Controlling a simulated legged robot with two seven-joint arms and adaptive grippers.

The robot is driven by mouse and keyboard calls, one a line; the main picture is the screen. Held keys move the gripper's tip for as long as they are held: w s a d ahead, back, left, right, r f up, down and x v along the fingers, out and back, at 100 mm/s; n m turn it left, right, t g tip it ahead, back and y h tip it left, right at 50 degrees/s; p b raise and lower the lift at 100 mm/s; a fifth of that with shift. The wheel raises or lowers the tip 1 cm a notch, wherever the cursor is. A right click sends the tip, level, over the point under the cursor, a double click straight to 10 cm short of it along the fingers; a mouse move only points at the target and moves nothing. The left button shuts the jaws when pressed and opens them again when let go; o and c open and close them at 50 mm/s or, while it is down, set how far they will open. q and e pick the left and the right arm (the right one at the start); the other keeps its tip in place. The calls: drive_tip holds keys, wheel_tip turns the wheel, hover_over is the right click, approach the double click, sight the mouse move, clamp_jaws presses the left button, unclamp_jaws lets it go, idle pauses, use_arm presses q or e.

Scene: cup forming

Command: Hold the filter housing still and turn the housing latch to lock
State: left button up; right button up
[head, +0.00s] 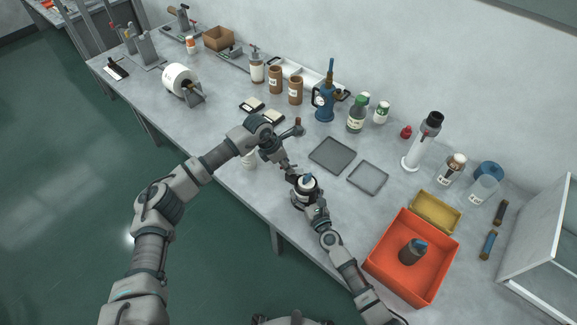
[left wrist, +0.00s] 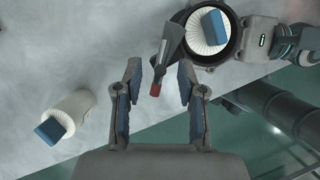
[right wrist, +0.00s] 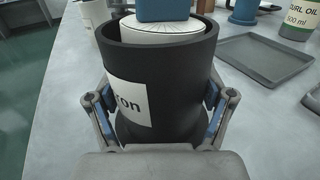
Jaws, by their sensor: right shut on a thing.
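The black filter housing (head: 296,197) stands near the table's front edge, with a white pleated filter and blue block inside it. In the right wrist view the housing (right wrist: 182,88) is upright between the fingers of my right gripper (head: 312,203), which is shut on it. The housing latch (left wrist: 168,53) is a dark grey lever with a red tip, reaching out from the housing's rim in the left wrist view. My left gripper (left wrist: 158,88) is open. The latch's red tip shows between its fingers, with a gap to each side.
A spare white filter (left wrist: 68,117) with a blue block is on the table left of the housing. Two grey trays (head: 332,154) lie behind it. A red bin (head: 436,268) with a dark container inside stands to the right. The table's front edge is close.

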use_arm(q)
drive_tip(key=shift+x, duration=1.15)
drive_tip(key=shift+c, duration=0.2)
clamp_jaws()
drive_tip(key=shift+a+m, duration=0.15)
drive_tip(key=shift+m, duration=0.35)
drive_tip(key=m+g, duration=0.1)
drive_tip(key=m, duration=0.2)
drive_tip(key=shift+m+g, duration=0.9)
drive_tip(key=shift+m, duration=0.8)
drive_tip(key=shift+w+a+m, duration=0.1)
drive_tip(key=shift+m, duration=0.4)
